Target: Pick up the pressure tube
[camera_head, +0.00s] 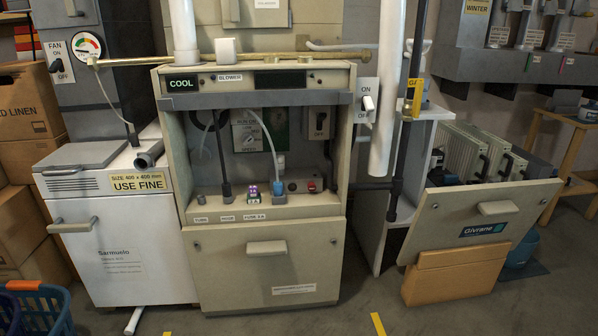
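No part is labelled as the pressure tube. In the open bay of the central cabinet (264,260), a thin pale tube (268,138) curves down toward a light blue fitting (279,190). A second thin tube (206,136) arcs at the bay's left, beside a dark upright pipe (222,158). Outside, a thin grey tube (107,98) hangs from below the round FAN gauge (88,45) down to the top of the white unit (125,250), near a grey cylindrical piece (148,154). Neither of my grippers is in view.
A white vertical pipe (386,100) and a dark pipe (405,130) stand right of the bay. A tilted-open panel (480,215) juts out at right above a cardboard box (455,272). A blue basket (38,305) is front left. The floor in front of the cabinet is clear.

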